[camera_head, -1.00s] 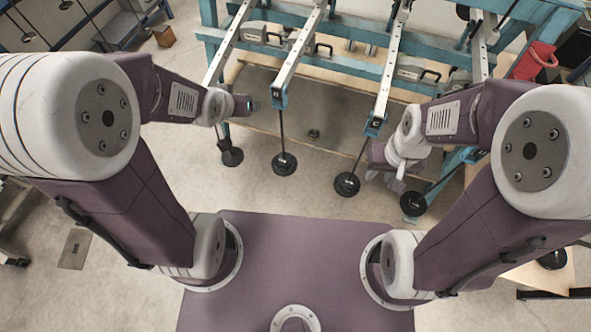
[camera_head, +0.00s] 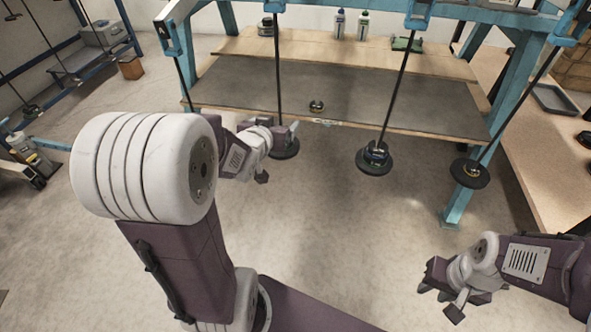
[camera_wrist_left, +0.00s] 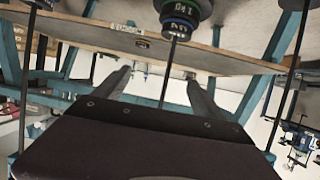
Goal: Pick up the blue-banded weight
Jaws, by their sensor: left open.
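In the left wrist view, a dark weight stack with a blue band and a green band (camera_wrist_left: 180,14) shows at the top edge, partly cut off. A thin rod lines up with it between the fingers. In the head view, a dark weight stack with a bluish band (camera_head: 376,152) sits on a hanging round pan; I cannot tell if it is the same stack. My left gripper (camera_head: 278,154) is open beside another hanging pan (camera_head: 287,149), partly hiding it. Its open, empty fingers also show in the left wrist view (camera_wrist_left: 158,92). My right gripper (camera_head: 441,298) is open and empty, low at the right.
A grey-topped shelf (camera_head: 240,82) stands behind the hanging rods, with a small black weight (camera_head: 316,106) on it. Another pan (camera_head: 470,173) hangs at the right near a blue leg (camera_head: 458,205). A wooden bench (camera_head: 530,150) stands at the right. The floor in front is clear.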

